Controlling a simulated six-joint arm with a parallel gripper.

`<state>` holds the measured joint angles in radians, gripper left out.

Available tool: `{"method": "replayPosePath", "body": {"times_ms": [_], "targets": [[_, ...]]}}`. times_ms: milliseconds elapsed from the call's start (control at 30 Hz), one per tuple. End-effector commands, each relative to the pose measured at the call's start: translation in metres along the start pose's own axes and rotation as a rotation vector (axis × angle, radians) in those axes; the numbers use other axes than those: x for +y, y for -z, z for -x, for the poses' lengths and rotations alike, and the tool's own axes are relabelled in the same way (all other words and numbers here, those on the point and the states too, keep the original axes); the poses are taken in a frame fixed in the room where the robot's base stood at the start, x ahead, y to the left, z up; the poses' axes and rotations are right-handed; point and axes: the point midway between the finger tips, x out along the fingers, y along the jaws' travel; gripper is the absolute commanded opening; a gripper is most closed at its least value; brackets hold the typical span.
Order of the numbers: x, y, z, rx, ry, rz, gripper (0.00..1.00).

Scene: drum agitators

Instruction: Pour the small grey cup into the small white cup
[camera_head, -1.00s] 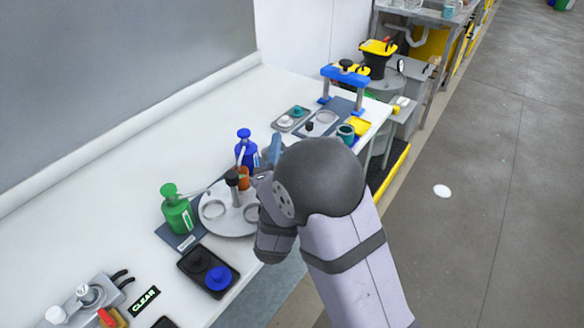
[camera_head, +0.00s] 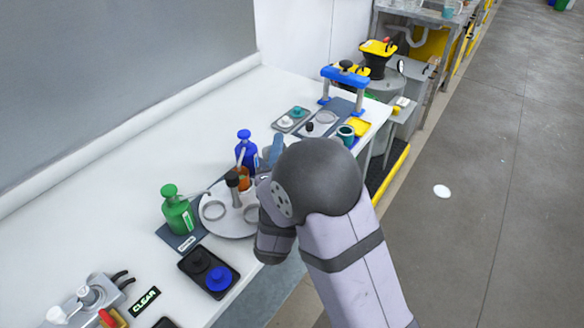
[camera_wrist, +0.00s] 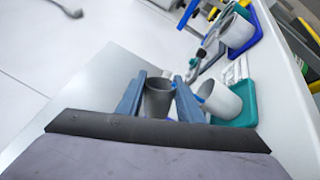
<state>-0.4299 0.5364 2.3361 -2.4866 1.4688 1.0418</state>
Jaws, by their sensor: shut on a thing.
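My gripper (camera_wrist: 160,97) is shut on the small grey cup (camera_wrist: 158,103), which sits between its two blue-grey fingers with its open rim showing in the wrist view. In the head view my fingers (camera_head: 273,152) show beyond my arm, and the grey cup cannot be made out there. A small white cup (camera_wrist: 222,103) stands on a teal pad (camera_wrist: 245,105) just right of my gripper in the wrist view, apart from the grey cup. A second pale cup (camera_wrist: 238,32) stands on a blue pad (camera_wrist: 256,38) farther up. The contents of the cups cannot be told.
A round grey plate with rings (camera_head: 230,222), a green bottle (camera_head: 177,210), a blue bottle (camera_head: 246,150) and an orange-brown bottle (camera_head: 244,180) stand near my gripper. A blue-topped frame (camera_head: 345,77) is farther back. The white bench (camera_head: 110,190) is clear on the left.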

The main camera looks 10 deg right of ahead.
Motion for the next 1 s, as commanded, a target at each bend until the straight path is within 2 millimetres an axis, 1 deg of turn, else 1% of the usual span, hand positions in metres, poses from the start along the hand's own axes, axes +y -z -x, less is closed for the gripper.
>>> {"method": "replayPosePath", "body": {"times_ms": [1000], "targets": [[-0.0013,-0.0054,-0.0001,-0.015,-0.002,-0.112,0.12]]}}
